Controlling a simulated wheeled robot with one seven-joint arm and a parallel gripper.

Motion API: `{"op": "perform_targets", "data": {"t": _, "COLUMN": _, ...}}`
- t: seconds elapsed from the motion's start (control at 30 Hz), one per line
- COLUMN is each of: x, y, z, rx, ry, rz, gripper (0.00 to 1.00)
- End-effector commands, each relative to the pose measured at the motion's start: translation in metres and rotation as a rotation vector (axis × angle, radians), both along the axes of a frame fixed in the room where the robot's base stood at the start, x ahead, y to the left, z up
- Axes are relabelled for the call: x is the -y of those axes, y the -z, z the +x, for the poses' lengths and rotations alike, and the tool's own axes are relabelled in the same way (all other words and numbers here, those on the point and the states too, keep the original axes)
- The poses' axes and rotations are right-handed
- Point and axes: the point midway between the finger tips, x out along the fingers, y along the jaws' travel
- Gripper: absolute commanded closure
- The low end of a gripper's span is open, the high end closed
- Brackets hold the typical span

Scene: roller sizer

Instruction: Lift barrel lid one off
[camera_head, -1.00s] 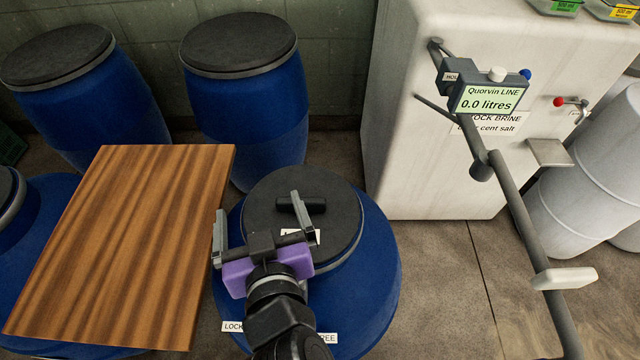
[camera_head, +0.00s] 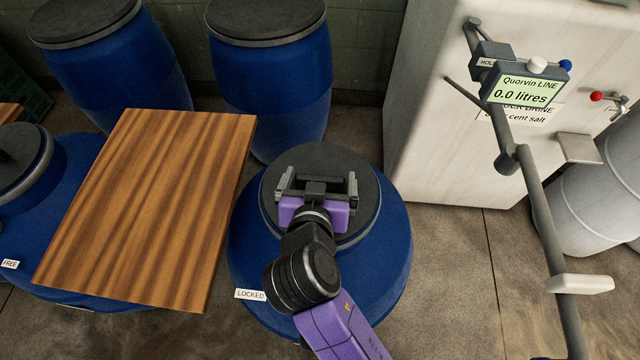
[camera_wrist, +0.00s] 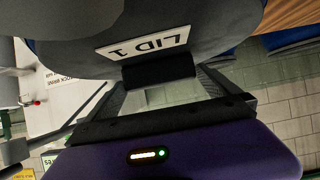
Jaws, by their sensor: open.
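Barrel lid one is a dark round lid (camera_head: 345,162) on the blue barrel (camera_head: 390,262) at the centre of the head view. In the wrist view the lid (camera_wrist: 220,35) shows upside down with a label reading "LID 1" (camera_wrist: 150,43) and a dark handle bar (camera_wrist: 158,70). My gripper (camera_head: 316,184) is over the lid with its jaws apart. In the wrist view the open fingers (camera_wrist: 165,92) stand on either side of the handle bar. I cannot tell whether they touch it. A "LOCKED" tag (camera_head: 250,295) shows on the barrel's front left.
A wooden board (camera_head: 150,200) lies close left of the barrel. Another blue barrel (camera_head: 60,250) with a "FREE" tag stands beyond it. Two lidded barrels stand behind. A white tank (camera_head: 440,130) and a hose arm with a "0.0 litres" display (camera_head: 525,92) are at right.

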Motion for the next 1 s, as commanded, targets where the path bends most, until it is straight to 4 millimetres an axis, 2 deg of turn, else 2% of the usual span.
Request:
{"op": "perform_targets", "data": {"t": 0.3, "x": 0.0000, "y": 0.0031, "z": 0.0054, "rx": 0.001, "ry": -0.001, "rz": 0.000, "gripper": 0.00}}
{"op": "perform_targets", "data": {"t": 0.6, "x": 0.0000, "y": 0.0030, "z": 0.0051, "rx": 0.000, "ry": -0.001, "rz": 0.000, "gripper": 0.59}}
{"op": "perform_targets", "data": {"t": 0.67, "x": -0.0001, "y": 0.0019, "z": 0.0054, "rx": 0.003, "ry": -0.002, "rz": 0.001, "gripper": 0.68}}
{"op": "perform_targets", "data": {"t": 1.0, "x": -0.0002, "y": -0.0026, "z": 0.0057, "rx": 0.003, "ry": 0.000, "rz": 0.001, "gripper": 0.68}}
